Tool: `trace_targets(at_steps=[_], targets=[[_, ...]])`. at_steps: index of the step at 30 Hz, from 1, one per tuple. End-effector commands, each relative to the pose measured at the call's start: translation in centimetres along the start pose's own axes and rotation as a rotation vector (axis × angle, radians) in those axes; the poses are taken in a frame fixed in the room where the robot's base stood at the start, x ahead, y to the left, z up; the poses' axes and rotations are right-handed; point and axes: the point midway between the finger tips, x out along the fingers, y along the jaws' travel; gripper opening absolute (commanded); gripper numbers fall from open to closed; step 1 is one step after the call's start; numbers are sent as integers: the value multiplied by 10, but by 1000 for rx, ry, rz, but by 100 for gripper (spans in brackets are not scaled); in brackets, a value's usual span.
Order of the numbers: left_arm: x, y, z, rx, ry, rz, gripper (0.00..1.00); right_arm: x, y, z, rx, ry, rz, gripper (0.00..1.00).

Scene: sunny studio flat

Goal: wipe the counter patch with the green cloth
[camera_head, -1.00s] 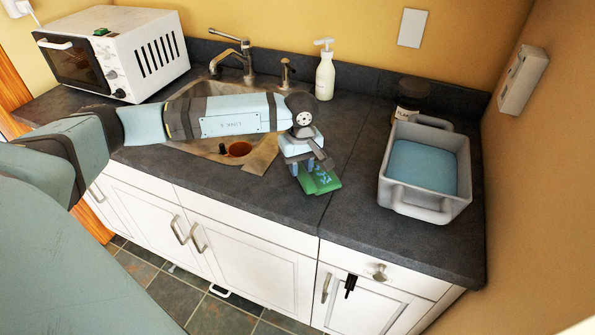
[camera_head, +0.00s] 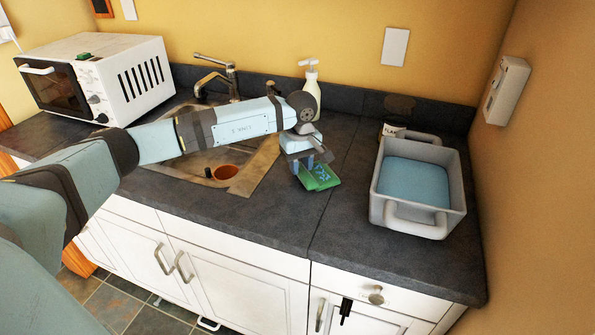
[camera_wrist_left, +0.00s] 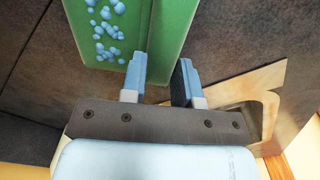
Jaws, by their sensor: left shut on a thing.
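The green cloth (camera_head: 320,177) is a flat green piece with light blue spots, over the dark counter (camera_head: 270,217) just right of the sink. My left gripper (camera_head: 308,166) points down and is shut on it. In the left wrist view the cloth (camera_wrist_left: 165,35) extends beyond the fingers (camera_wrist_left: 160,80). I cannot tell whether the cloth touches the counter. No distinct patch shows on the counter; the cloth and arm may cover it. My right gripper is not in view.
A grey tub (camera_head: 376,212) with a blue inside stands on the counter at right. A soap bottle (camera_head: 311,92) and tap (camera_head: 217,75) stand behind my arm. A white microwave (camera_head: 140,75) is at left. The counter between cloth and tub is clear.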

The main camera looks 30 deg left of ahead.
Motion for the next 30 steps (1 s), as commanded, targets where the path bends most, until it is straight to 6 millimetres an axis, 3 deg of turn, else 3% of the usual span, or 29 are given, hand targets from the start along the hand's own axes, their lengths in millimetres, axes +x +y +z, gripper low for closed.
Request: trace_targets(at_steps=[1,17,30], targets=[[5,1,-1,0,0,0,6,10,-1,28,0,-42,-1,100],[6,-1,-1,0,0,-1,6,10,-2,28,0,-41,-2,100],[7,-40,5,0,0,-2,6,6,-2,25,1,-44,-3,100]])
